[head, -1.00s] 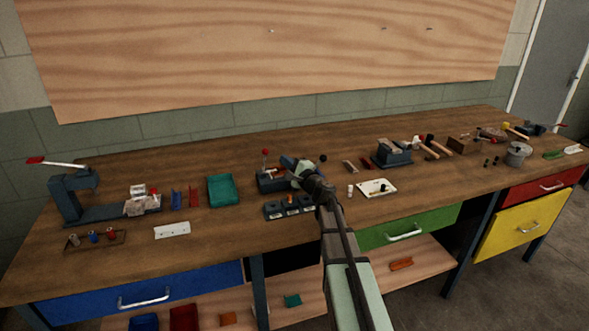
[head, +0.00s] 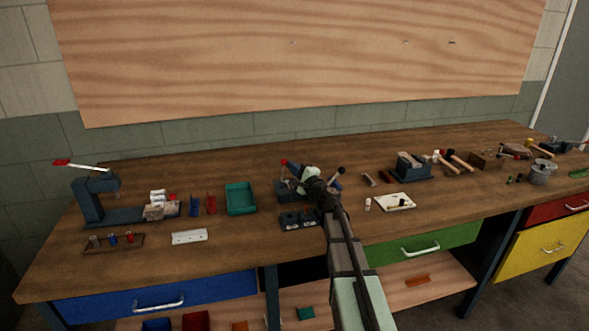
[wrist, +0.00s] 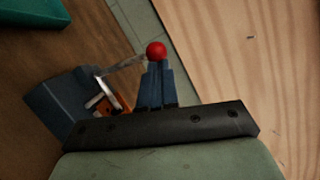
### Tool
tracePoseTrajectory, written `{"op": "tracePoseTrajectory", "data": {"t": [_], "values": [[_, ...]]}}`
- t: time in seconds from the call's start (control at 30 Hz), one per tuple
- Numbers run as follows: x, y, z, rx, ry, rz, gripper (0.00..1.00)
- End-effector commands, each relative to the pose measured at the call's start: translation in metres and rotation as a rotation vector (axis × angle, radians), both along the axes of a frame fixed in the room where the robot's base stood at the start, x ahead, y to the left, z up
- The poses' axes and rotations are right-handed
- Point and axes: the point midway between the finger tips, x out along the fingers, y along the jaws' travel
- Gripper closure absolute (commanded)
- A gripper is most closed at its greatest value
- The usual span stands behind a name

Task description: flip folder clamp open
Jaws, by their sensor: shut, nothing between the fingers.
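The folder clamp (head: 287,188) is a blue-grey block on the bench, partly hidden by my gripper in the head view. In the wrist view its body (wrist: 60,105) lies at left. A thin metal lever (wrist: 122,68) runs from it to a red ball knob (wrist: 156,50). My gripper (wrist: 155,68) is shut, its dark blue fingers together and empty. The fingertips are right at the knob in the wrist view; whether they touch it I cannot tell. In the head view the knob (head: 284,162) shows just beside my gripper (head: 291,168).
A teal tray (head: 240,199) stands left of the clamp. A dark block with holes (head: 298,220) lies in front of it. A white plate (head: 396,202) and a blue-grey fixture (head: 412,168) are to the right. A wooden board (head: 300,60) covers the wall behind.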

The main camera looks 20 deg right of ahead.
Motion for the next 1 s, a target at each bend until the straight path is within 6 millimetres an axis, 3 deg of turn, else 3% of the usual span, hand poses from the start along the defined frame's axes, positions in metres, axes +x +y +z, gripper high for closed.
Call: {"op": "tracePoseTrajectory", "data": {"t": [0.57, 1.0], "values": [[0.0, 0.01, 0.004, -0.121, 0.0, 0.0, 1.0], [0.0, 0.041, 0.011, -0.47, -0.001, 0.001, 1.0]]}}
